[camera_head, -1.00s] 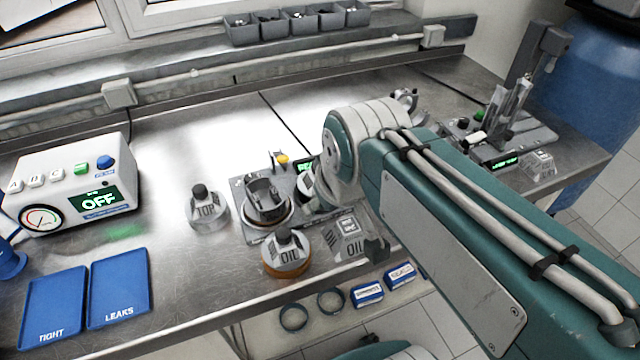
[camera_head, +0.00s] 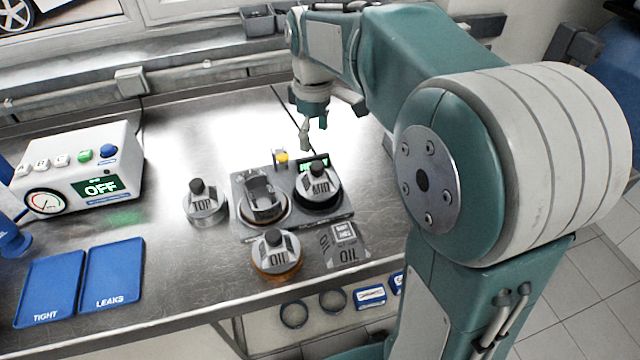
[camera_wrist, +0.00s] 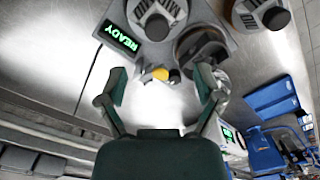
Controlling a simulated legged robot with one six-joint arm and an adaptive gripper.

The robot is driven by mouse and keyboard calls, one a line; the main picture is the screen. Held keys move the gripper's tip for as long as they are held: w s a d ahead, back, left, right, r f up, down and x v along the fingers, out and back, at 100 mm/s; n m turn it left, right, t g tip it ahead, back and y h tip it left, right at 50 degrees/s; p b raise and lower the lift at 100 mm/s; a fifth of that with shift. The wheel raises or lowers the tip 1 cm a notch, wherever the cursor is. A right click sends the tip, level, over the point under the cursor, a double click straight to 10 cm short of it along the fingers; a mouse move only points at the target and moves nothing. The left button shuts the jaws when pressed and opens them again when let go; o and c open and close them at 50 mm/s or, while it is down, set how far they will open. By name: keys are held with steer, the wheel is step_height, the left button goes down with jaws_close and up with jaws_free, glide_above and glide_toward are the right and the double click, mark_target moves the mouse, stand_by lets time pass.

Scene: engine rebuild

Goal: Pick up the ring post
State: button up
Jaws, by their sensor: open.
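Three grey posts with knobs on top are on the bench. The TOP post (camera_head: 205,203) stands left of the fixture, the OIL post (camera_head: 277,253) in front of it, and the MID post (camera_head: 318,184) on its right side. I cannot tell from labels which is the ring post. My gripper (camera_head: 314,131) is open and empty, pointing down above the bench behind the fixture. In the wrist view a yellow knob (camera_wrist: 160,74) appears between the spread fingers, below them.
The metal fixture (camera_head: 245,192) carries a piston (camera_head: 262,190) in its cradle and a READY display (camera_wrist: 121,37). Left are a tester box (camera_head: 75,165) reading OFF and blue trays TIGHT (camera_head: 50,288) and LEAKS (camera_head: 112,277).

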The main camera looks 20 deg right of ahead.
mark_target(317, 165)
steer(key=f, duration=0.3)
steer(key=shift+a+f, duration=0.25)
steer(key=f, duration=0.2)
steer(key=d+f, duration=0.1)
steer(key=f, duration=0.2)
steer(key=shift+f, duration=0.15)
jaws_close()
